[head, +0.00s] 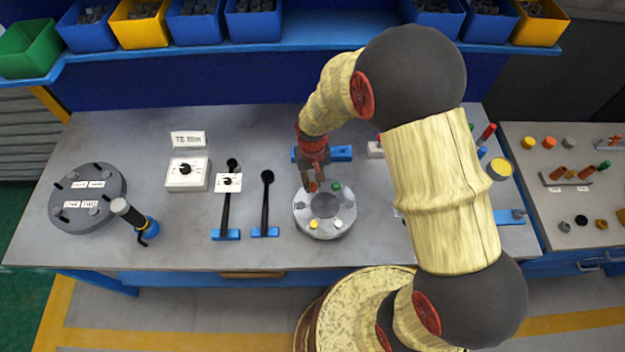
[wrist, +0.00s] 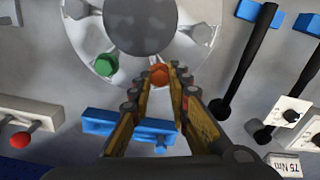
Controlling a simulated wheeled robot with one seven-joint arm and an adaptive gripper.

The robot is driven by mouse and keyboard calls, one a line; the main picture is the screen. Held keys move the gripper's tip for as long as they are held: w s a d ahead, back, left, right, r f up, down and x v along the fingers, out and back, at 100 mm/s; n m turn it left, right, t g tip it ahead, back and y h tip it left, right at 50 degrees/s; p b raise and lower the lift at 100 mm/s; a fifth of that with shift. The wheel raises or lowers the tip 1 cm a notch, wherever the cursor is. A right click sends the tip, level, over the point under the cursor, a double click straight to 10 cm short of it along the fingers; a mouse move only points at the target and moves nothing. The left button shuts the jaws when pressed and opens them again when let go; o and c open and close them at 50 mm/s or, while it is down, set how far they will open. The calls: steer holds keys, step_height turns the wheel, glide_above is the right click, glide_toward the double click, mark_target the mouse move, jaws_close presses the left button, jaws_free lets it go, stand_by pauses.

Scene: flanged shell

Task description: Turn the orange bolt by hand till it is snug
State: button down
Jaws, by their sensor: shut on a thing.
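The orange bolt (wrist: 159,75) sits at the rim of the round grey flanged shell (wrist: 120,58). In the wrist view my gripper (wrist: 160,72) has its two fingertips on either side of the bolt's head, shut on it. In the head view my gripper (head: 314,182) reaches down to the back edge of the shell (head: 322,227), and the orange bolt (head: 314,187) shows just below the fingers. A green bolt (head: 336,187) is beside it on the flange, with yellow and pale bolts at the front. How deep the orange bolt sits cannot be told.
A blue holder (head: 340,153) lies behind the shell. A dark round plate (head: 87,198) is at the far left.

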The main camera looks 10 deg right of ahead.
mark_target(312, 185)
steer(key=m, duration=0.4)
steer(key=shift+w+r+m, duration=0.1)
steer(key=shift+m, duration=0.2)
steer(key=shift+w+m+p, duration=0.1)
steer(key=shift+m+p, duration=0.3)
steer(key=shift+m, duration=1.6)
steer(key=c, duration=2.1)
jaws_free()
steer(key=shift+r, duration=0.1)
steer(key=o, duration=0.4)
step_height(312, 185, up, 12)
steer(key=shift+f, duration=0.15)
